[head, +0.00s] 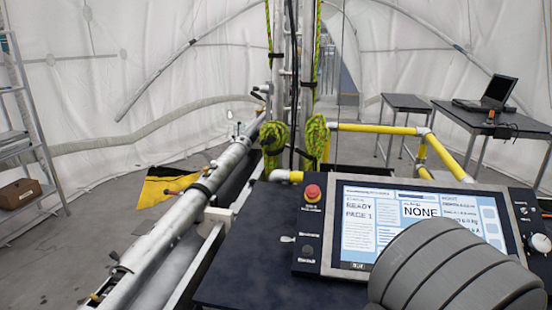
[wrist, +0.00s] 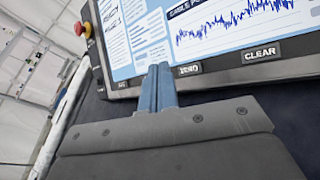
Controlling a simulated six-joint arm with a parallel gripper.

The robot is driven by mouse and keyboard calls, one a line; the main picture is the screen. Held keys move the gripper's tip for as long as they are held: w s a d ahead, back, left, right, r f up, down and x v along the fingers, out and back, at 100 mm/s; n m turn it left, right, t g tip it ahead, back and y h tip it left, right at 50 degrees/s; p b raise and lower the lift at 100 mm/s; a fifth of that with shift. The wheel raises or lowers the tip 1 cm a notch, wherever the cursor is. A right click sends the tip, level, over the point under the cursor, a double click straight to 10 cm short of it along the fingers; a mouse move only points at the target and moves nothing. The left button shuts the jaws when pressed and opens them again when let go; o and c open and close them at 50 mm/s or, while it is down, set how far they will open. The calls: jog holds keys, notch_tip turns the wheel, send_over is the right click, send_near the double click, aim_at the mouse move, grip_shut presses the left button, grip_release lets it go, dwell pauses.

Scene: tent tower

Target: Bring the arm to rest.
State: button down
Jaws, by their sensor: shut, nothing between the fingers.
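My gripper (wrist: 159,68) shows in the wrist view with its two blue-grey fingers together and nothing between them. Its tips are in front of the lower edge of the console screen (wrist: 215,35), near the button marked ZERO (wrist: 188,70); I cannot tell whether they touch it. The button marked CLEAR (wrist: 262,53) is to the right. In the head view a grey ribbed part of my arm covers the lower right of the console (head: 250,240), and the fingers are hidden there. The screen (head: 365,230) reads READY, PAGE 1 and NONE.
A red emergency button (head: 312,192) sits on the console's left. Yellow railing (head: 375,128) stands behind it. A long metal tube (head: 190,205) lies to the left. A laptop (head: 490,95) is on a table at the right. Shelves with a brown box (head: 18,193) stand at far left.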

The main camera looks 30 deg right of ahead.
jog(key=r, duration=0.1)
jog(key=s+a+r, duration=0.2)
jog(key=r, duration=0.1)
